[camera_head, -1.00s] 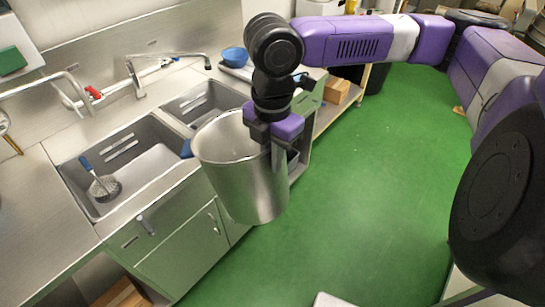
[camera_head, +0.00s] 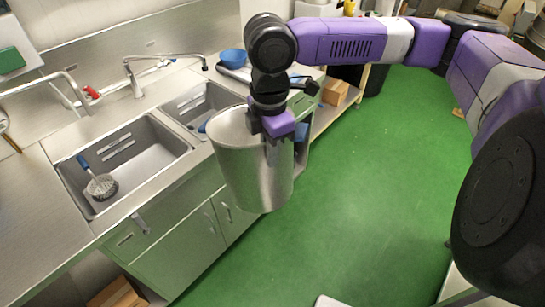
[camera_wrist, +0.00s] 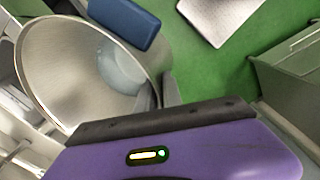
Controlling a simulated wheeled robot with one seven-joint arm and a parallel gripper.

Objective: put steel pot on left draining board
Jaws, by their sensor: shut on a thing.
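The steel pot (camera_head: 250,175) is a tall, shiny cylinder, hanging about upright in front of the sink counter, over the green floor. My gripper (camera_head: 274,140) is shut on the pot's rim at its right side. In the wrist view the pot (camera_wrist: 70,60) shows its open mouth and pale inner bottom, with one dark finger (camera_wrist: 168,90) at its wall. The left draining board (camera_head: 40,215) is the flat steel counter left of the sinks, and its visible part is bare.
A large sink (camera_head: 140,165) holds a round brush with a blue handle (camera_head: 97,180). A smaller sink (camera_head: 205,100) is partly behind the pot. Two faucets (camera_head: 135,75) (camera_head: 60,85) rise behind. A blue bowl (camera_head: 232,58) stands at the far right of the counter. Green floor (camera_head: 370,200) is open.

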